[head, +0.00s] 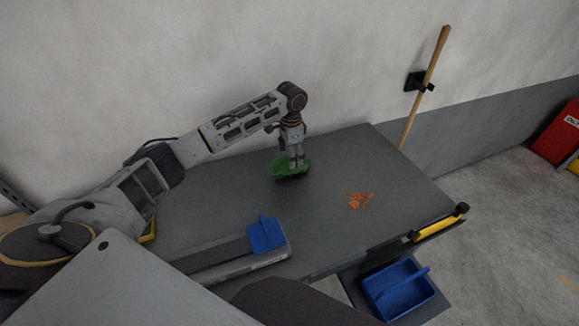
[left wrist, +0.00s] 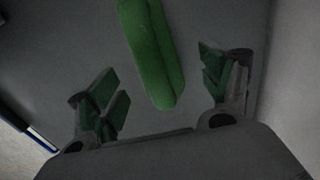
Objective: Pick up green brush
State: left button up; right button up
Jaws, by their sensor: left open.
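The green brush (head: 279,169) lies on the grey table near its back edge. My left gripper (head: 292,160) is right above the brush in the head view and partly covers it. In the left wrist view the brush's green body (left wrist: 154,58) runs between the two spread fingers of the left gripper (left wrist: 165,98), with gaps on both sides. The gripper is open and empty. My right gripper is not in view.
Orange shavings (head: 358,200) lie on the table (head: 330,165) to the right of the brush. A blue scoop-like piece (head: 266,235) sits at the front, and a blue dustpan (head: 398,290) is lower right. A wooden pole (head: 425,85) leans at the wall.

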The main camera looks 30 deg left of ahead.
aim_at(279, 166)
pick_arm(q)
jog(key=shift+s+f, duration=0.15)
jog(key=shift+f, duration=0.65)
notch_tip(279, 166, down, 3)
jog(key=shift+s+r, duration=0.1)
jog(key=shift+r, duration=0.05)
jog(key=shift+f, duration=0.5)
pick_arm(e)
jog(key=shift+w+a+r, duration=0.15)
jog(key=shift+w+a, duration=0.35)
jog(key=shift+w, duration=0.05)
